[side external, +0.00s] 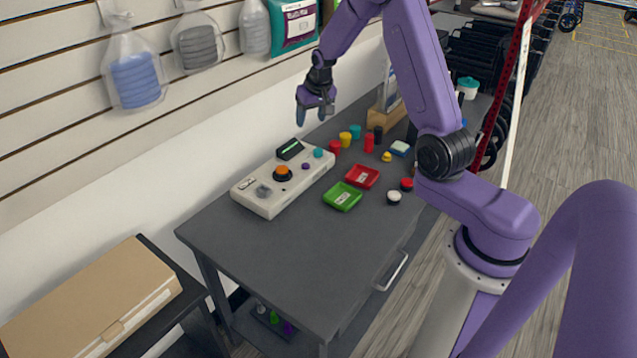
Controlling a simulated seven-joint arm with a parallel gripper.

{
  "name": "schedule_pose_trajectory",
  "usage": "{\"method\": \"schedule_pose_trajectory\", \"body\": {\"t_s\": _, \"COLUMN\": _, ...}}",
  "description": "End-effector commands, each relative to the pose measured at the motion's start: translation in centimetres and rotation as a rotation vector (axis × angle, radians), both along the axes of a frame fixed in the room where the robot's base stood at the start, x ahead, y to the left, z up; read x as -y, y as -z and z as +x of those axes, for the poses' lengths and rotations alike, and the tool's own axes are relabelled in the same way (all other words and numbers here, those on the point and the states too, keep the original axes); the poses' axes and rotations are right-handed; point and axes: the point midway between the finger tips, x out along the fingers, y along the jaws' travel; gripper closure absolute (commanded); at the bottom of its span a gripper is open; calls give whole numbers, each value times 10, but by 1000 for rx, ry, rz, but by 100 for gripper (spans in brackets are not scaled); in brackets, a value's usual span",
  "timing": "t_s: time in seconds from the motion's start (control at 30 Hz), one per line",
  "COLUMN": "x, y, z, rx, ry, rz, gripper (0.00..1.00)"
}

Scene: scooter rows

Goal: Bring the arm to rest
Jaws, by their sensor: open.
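My gripper (316,112) is in the side external view, at the end of my purple arm. It is raised in the air above the far part of the grey table (270,265), near the wall. It points down, and its fingers are apart with nothing between them. Below it is a white console (262,208) with an orange knob (283,172) and a small dark display (290,149). My gripper touches nothing that I can see.
A green tray (343,196) and a red tray (362,176) lie right of the console. Several small coloured pieces stand behind them, including a yellow one (345,138). A cardboard box (95,300) is at lower left. Bags hang on the wall. The table's front is clear.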

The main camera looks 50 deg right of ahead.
Motion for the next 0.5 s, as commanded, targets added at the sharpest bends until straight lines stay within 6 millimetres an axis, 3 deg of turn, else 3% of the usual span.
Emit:
{"method": "schedule_pose_trajectory", "body": {"t_s": 0.1, "x": -44, "y": -14, "z": -1, "rx": -21, "ry": -116, "rz": 5, "gripper": 39}}
{"method": "schedule_pose_trajectory", "body": {"t_s": 0.27, "x": -96, "y": -29, "z": -14, "rx": -52, "ry": -262, "rz": 9, "gripper": 39}}
{"method": "schedule_pose_trajectory", "body": {"t_s": 0.5, "x": -165, "y": -48, "z": -53, "rx": -103, "ry": -480, "rz": 10, "gripper": 39}}
